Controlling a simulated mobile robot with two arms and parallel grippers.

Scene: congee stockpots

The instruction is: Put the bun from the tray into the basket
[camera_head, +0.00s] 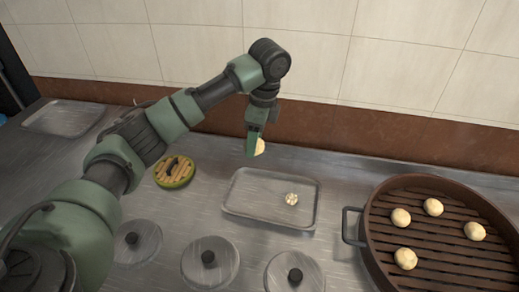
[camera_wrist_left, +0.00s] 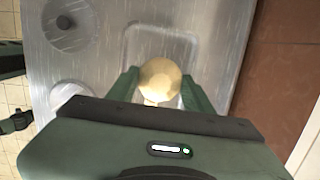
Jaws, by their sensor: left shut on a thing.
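My left gripper (camera_head: 255,146) is shut on a pale round bun (camera_head: 260,147), held up above the back edge of the metal tray. In the left wrist view the bun (camera_wrist_left: 160,79) sits between the two green fingers (camera_wrist_left: 160,92). The shallow rectangular tray (camera_head: 250,193) lies on the counter below and holds a small whitish, patterned ball (camera_head: 291,199). The round brown basket (camera_head: 447,254) with a slatted floor stands to the right of the tray. Several pale buns lie spread in it.
Several round lids with black knobs (camera_head: 210,260) lie along the front of the counter. Another flat tray (camera_head: 64,118) is at the far left. A tiled wall rises behind. The basket has a side handle (camera_head: 351,227) facing the tray.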

